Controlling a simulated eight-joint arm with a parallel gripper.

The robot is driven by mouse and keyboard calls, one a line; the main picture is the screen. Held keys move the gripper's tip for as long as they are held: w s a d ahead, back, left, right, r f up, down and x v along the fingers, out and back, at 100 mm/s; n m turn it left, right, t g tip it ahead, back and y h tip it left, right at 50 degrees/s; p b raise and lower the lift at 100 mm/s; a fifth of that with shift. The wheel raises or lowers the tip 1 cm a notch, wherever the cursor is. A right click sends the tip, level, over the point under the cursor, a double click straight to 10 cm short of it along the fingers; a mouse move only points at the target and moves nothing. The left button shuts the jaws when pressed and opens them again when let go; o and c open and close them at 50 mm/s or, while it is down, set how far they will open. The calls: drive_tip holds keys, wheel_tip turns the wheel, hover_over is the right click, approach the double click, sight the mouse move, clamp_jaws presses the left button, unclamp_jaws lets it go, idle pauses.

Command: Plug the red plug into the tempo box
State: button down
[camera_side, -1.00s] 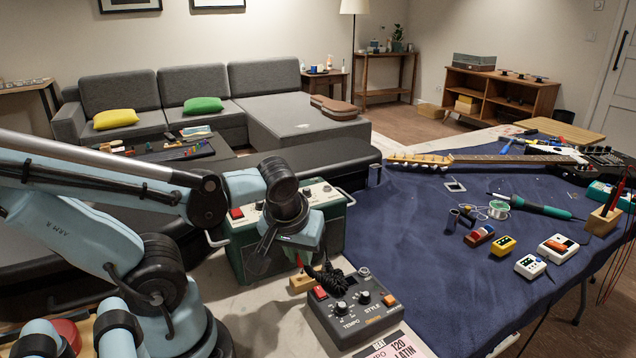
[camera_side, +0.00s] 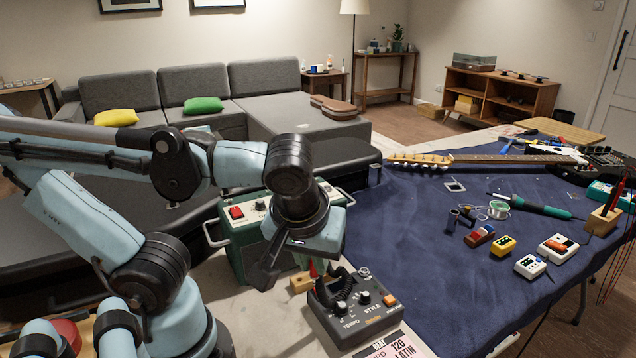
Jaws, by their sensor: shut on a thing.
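The tempo box (camera_side: 352,308) is a dark grey unit with knobs marked TEMPO and STYLE, on the pale table at the lower middle. My gripper (camera_side: 312,262) hangs just above and behind its left end. It is shut on the red plug (camera_side: 313,269), of which only a small red part shows below the gripper. A black coiled cable (camera_side: 340,286) hangs near the plug, over the box's back left. I cannot tell whether the plug touches the box; its tip and the socket are hidden.
A small wooden block (camera_side: 300,283) sits left of the box. A green amplifier-like case (camera_side: 240,233) stands behind my gripper. Printed paper (camera_side: 400,345) lies in front of the box. The blue cloth (camera_side: 410,240) to the right is largely clear nearby.

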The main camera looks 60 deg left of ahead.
drive_tip(key=shift+r, duration=1.7)
drive_tip(key=shift+w+r+n, duration=0.1)
drive_tip(key=shift+w+n, duration=0.2)
drive_tip(key=shift+w, duration=0.25)
drive_tip(key=w+a+f+n+g+y, duration=0.1)
drive_tip(key=w+a+f+n, duration=0.15)
drive_tip(key=w, duration=0.45)
drive_tip(key=w+a+f+n+g, duration=0.1)
drive_tip(key=w+a+f+n, duration=0.15)
drive_tip(key=w, duration=0.35)
drive_tip(key=shift+f, duration=2.45)
drive_tip(key=shift+f, duration=1.15)
idle(0.8)
